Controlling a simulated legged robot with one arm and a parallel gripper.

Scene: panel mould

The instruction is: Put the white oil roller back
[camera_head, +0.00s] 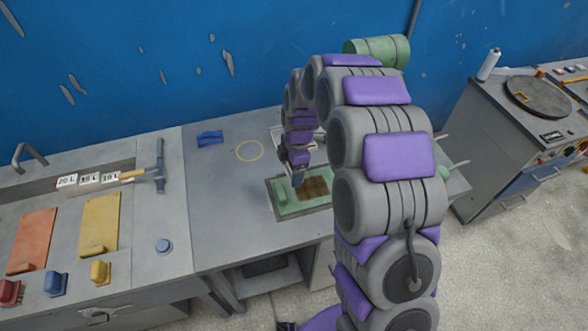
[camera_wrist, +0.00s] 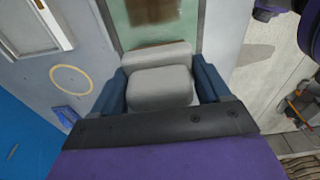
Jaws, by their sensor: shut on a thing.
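My gripper (camera_wrist: 160,88) is shut on the white oil roller (camera_wrist: 158,86). Its pale block-like part sits between the two dark blue fingers in the wrist view, with a wider pale bar (camera_wrist: 155,55) beyond it. In the head view my gripper (camera_head: 298,182) points down at the green panel mould (camera_head: 284,210), which has a brown patch on it. The roller is hidden or too small to make out there. The mould also shows in the wrist view (camera_wrist: 192,35), just past the roller. I cannot tell whether the roller touches it.
A yellow ring (camera_head: 249,151) marks bare table left of the mould. A blue object (camera_head: 210,138) lies behind it. A pale tray-like item (camera_head: 279,134) stands behind the mould, partly hidden by my arm. A hammer (camera_head: 158,167) and coloured panels are at left.

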